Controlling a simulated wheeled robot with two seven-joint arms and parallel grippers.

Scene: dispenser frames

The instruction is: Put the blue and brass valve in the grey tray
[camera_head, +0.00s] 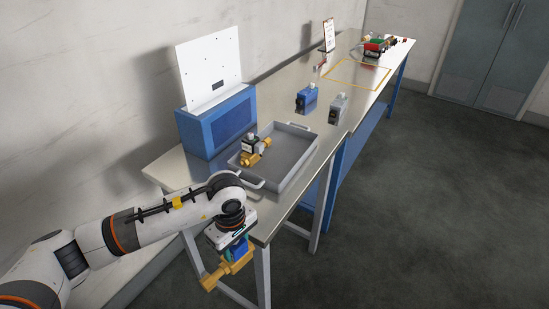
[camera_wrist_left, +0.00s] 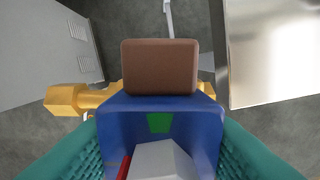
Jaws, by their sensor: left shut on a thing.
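My left gripper (camera_head: 235,241) is shut on the blue and brass valve (camera_head: 228,270), holding it off the table's front edge, over the floor. In the left wrist view, the teal fingers (camera_wrist_left: 160,150) flank the valve's blue body (camera_wrist_left: 160,108), with a brown block on it and a brass end (camera_wrist_left: 66,99) to the left. The grey tray (camera_head: 300,172) sits on the table beyond the gripper. Another brass valve with a black and white top (camera_head: 254,149) lies in its left part. My right gripper is not in view.
A blue box with a white panel (camera_head: 212,125) stands behind the tray. A blue block (camera_head: 306,99) and a grey block (camera_head: 338,108) stand farther along the table (camera_head: 330,142). The tray's right part is bare. Small items and a clipboard (camera_head: 329,35) are at the far end.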

